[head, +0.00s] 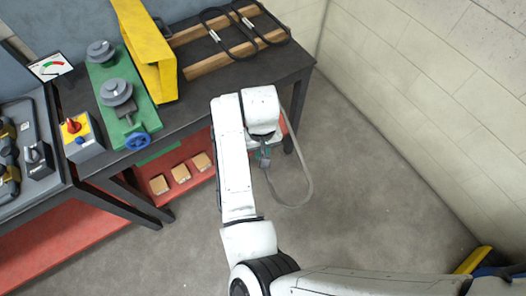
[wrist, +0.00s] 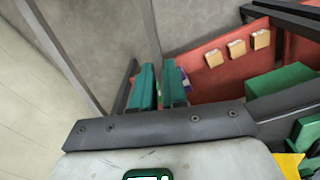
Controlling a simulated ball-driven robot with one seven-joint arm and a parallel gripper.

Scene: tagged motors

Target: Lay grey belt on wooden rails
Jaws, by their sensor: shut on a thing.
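The grey belt (head: 309,187) is a thin loop hanging over the floor below the workbench's right end. My gripper (head: 263,158) has green fingers and is shut on the belt; my white arm hides part of the loop. The fingers (wrist: 159,88) also show in the wrist view, where the hold on the belt is unclear. Two wooden rails lie on the dark benchtop at the top of the head view, a far rail (head: 189,35) and a near rail (head: 206,65). My gripper is in front of the bench, apart from the rails.
Two black belts (head: 217,37) (head: 285,30) lie across the rails toward the right. A yellow guard (head: 147,45) stands left of the rails, beside a green plate with grey pulleys (head: 118,92). A red lower shelf (head: 205,185) holds small blocks. A tiled wall (head: 440,90) bounds the right.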

